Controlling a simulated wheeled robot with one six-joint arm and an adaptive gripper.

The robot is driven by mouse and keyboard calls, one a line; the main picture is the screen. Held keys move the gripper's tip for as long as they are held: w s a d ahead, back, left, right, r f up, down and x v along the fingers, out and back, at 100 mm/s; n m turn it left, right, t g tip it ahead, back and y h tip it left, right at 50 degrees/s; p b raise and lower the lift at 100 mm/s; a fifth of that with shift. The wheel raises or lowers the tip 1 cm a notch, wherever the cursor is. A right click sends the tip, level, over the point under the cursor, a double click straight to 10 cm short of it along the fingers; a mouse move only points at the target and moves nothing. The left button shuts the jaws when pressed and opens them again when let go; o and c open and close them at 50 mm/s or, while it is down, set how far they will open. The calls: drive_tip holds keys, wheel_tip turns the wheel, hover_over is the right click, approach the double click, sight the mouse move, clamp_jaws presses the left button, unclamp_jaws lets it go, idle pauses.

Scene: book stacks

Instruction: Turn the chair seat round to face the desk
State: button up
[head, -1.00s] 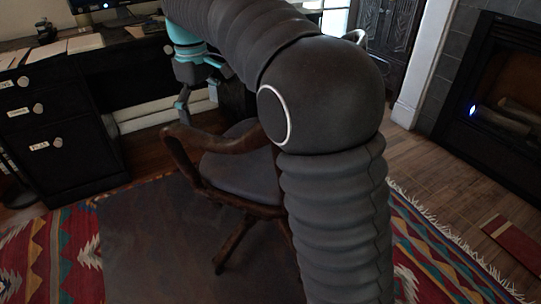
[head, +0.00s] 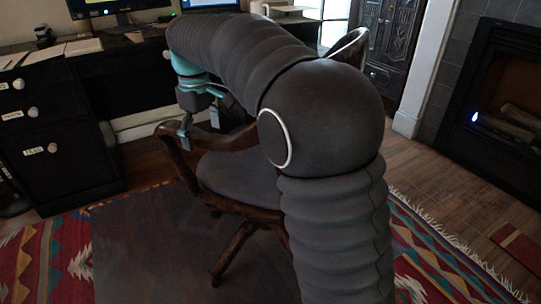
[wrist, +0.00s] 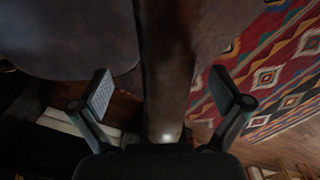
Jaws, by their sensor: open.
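The wooden chair has a dark grey seat (head: 238,182) and a curved brown armrest (head: 172,150). It stands in front of the black desk (head: 140,82), and my arm hides its right part and most of its back. My gripper (head: 200,126) is at the armrest on the desk side. In the wrist view my gripper (wrist: 160,92) is open, with one finger on each side of the armrest (wrist: 165,55). I cannot tell whether either finger touches the wood. The seat (wrist: 70,35) shows at upper left there.
A dark mat (head: 150,255) lies under the chair on a patterned red rug (head: 35,255). Drawers (head: 60,150) stand at left, with monitors (head: 100,8) on the desk. A fireplace (head: 505,110) is at right.

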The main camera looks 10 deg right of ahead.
drive_tip(key=c, duration=1.6)
drive_tip(key=shift+w+a+r+p, duration=0.15)
drive_tip(key=shift+w+a+p, duration=0.25)
drive_tip(key=shift+p, duration=0.25)
drive_tip(key=w+a+m+p, duration=0.1)
drive_tip(key=w+p, duration=0.2)
drive_tip(key=shift+a+m, duration=0.4)
drive_tip(key=shift+w+a+m+p, duration=0.3)
drive_tip(key=shift+w+p, duration=0.1)
drive_tip(key=shift+p, duration=0.15)
drive_tip(key=shift+f, duration=0.2)
drive_tip(key=shift+w+a+r+p, duration=0.2)
drive_tip(key=shift+w+p, duration=0.25)
drive_tip(key=shift+p, duration=0.3)
drive_tip(key=shift+w+a+f+m+p, duration=0.1)
drive_tip(key=shift+w+a+m+p, duration=0.3)
drive_tip(key=shift+w, duration=0.3)
drive_tip(key=shift+w+a+f+m+p, duration=0.1)
drive_tip(key=shift+w+a+m+p, duration=0.15)
drive_tip(key=shift+w+m, duration=0.35)
drive_tip(key=shift+w+a+m+p, duration=0.3)
drive_tip(key=shift+w+p, duration=0.1)
drive_tip(key=shift+w, duration=0.45)
